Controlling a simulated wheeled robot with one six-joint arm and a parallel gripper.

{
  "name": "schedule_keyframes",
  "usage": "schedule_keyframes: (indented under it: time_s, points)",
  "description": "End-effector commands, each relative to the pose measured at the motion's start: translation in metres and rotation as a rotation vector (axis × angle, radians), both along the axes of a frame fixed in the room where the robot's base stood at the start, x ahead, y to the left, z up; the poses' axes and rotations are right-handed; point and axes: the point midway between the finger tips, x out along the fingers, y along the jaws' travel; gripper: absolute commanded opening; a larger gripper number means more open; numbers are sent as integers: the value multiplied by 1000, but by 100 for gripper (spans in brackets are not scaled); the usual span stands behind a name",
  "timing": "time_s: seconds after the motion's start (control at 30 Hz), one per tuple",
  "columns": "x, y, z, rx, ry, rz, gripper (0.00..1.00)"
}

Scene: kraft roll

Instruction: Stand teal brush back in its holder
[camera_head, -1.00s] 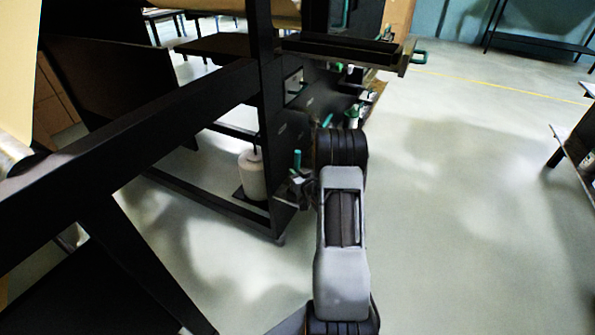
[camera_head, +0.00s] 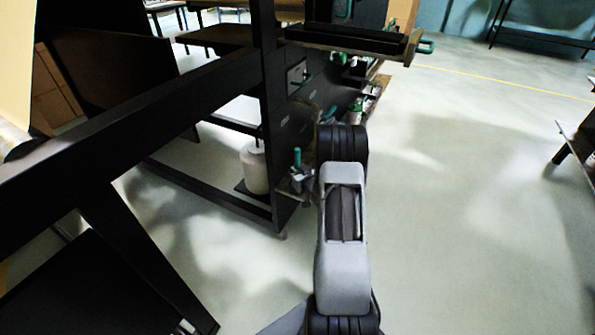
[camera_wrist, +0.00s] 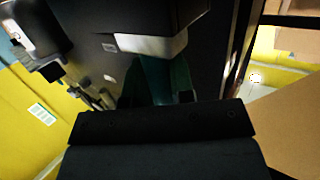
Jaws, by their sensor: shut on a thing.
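The teal brush (camera_wrist: 157,80) is in my gripper (camera_wrist: 165,100), with its teal handle between the jaws in the wrist view. In the head view my gripper is mostly hidden behind my own arm, beside the black frame. A teal upright piece (camera_head: 297,156) stands over a small grey fitting low on the frame's right end. I cannot tell whether this fitting is the holder.
The black machine frame (camera_head: 150,108) fills the left. A white cylinder (camera_head: 255,168) stands on its low shelf. A ledge (camera_head: 350,42) juts out above, and small bottles (camera_head: 366,104) stand behind my arm. Open floor (camera_head: 460,220) lies to the right.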

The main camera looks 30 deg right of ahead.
Motion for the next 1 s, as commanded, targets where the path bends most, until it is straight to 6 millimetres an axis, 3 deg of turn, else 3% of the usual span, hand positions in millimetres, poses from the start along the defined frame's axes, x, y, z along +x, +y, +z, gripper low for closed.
schedule_keyframes:
  time_s: [0.63, 0.67, 1.0]
  points:
    - [0, 0, -12, 0, -1, 0, 0]
    - [0, 0, -12, 0, -1, 0, 23]
    - [0, 0, -11, 0, 0, 0, 52]
